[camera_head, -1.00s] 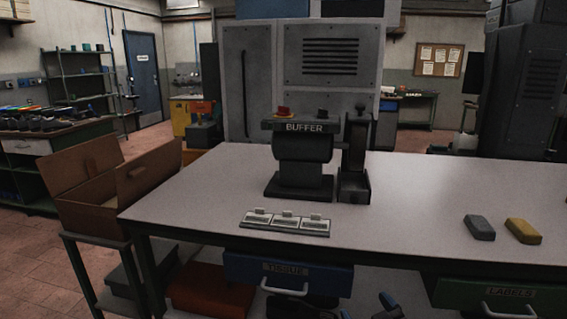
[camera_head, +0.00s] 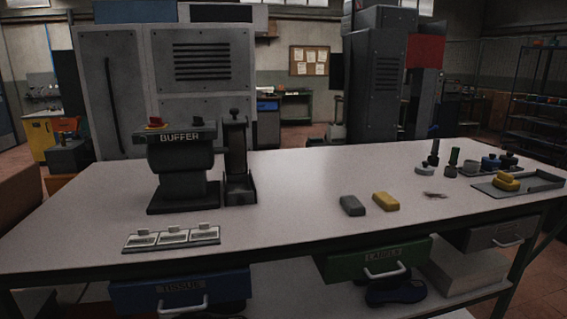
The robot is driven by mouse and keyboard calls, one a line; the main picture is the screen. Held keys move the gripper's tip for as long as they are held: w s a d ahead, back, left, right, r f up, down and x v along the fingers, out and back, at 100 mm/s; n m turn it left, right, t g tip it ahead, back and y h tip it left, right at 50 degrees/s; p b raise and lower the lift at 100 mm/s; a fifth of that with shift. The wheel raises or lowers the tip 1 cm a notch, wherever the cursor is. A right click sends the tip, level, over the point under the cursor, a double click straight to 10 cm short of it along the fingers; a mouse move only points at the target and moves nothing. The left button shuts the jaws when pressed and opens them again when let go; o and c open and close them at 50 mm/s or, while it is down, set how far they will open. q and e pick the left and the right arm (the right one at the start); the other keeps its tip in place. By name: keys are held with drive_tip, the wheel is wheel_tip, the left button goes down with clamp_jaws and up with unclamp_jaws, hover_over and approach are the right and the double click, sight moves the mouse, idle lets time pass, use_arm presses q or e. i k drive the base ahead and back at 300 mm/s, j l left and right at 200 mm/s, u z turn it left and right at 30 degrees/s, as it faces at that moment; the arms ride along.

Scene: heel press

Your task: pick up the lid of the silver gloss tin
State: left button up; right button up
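Neither of my grippers is in view. Several small round containers and dark bottles stand at the right end of the worktable (camera_head: 300,190). Among them are a pale grey-green round piece (camera_head: 425,170), a dark round piece (camera_head: 470,167) and a yellow round piece (camera_head: 507,182) on a grey tray (camera_head: 541,184). They are too small and dim for me to tell which is the silver gloss tin or its lid.
A buffer machine (camera_head: 180,170) and a dark upright holder (camera_head: 238,165) stand at the left. A labelled three-part plate (camera_head: 172,238) lies in front. A grey-green block (camera_head: 352,205) and a yellow block (camera_head: 386,201) lie mid-table.

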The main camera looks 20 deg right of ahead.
sight(424, 169)
drive_tip(key=z, duration=1.65)
drive_tip(key=i+l+u, duration=0.1)
drive_tip(key=u, duration=0.3)
drive_tip(key=l+u, duration=0.15)
drive_tip(key=u, duration=0.25)
drive_tip(key=i+l+u, duration=0.1)
drive_tip(key=u, duration=0.3)
drive_tip(key=l+u, duration=0.45)
drive_tip(key=l, duration=0.4)
drive_tip(key=l+u, duration=0.1)
drive_tip(key=l, duration=0.8)
drive_tip(key=k+l+u, duration=0.1)
drive_tip(key=l, duration=0.75)
